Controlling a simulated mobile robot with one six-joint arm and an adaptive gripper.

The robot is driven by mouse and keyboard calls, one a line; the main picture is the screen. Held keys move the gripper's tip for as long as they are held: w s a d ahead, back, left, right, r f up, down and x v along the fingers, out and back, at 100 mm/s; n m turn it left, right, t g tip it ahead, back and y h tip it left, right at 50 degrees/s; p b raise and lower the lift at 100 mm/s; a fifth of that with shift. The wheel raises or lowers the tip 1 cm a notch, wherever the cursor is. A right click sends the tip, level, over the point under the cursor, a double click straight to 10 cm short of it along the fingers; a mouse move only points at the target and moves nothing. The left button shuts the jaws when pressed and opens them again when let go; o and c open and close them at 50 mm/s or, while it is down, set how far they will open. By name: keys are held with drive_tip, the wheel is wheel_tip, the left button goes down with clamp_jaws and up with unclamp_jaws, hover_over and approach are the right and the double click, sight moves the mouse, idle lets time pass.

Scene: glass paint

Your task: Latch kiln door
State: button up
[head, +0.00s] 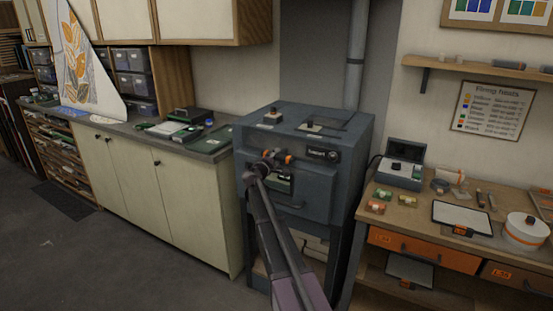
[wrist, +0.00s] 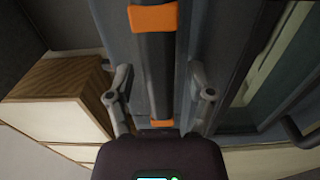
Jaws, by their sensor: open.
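The kiln (head: 352,160) is a dark blue-grey box on a stand in the middle of the head view. Its front door (head: 316,200) appears to lie against the kiln body, with a small window and a handle low on it. A dark latch bar with orange bands (head: 289,159) is at the upper front, partly hidden by my gripper (head: 264,162). In the wrist view the latch bar (wrist: 156,70) runs between the fingers of my gripper (wrist: 161,88). The fingers are open, one on each side, with visible gaps to the bar.
A cabinet counter (head: 172,150) with trays and drawers stands left of the kiln. A wooden workbench (head: 405,205) with a small device, glass pieces and a white round container stands to the right. A flue pipe (head: 355,60) rises behind the kiln.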

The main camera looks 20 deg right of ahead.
drive_tip(key=shift+c, duration=0.2)
clamp_jaws()
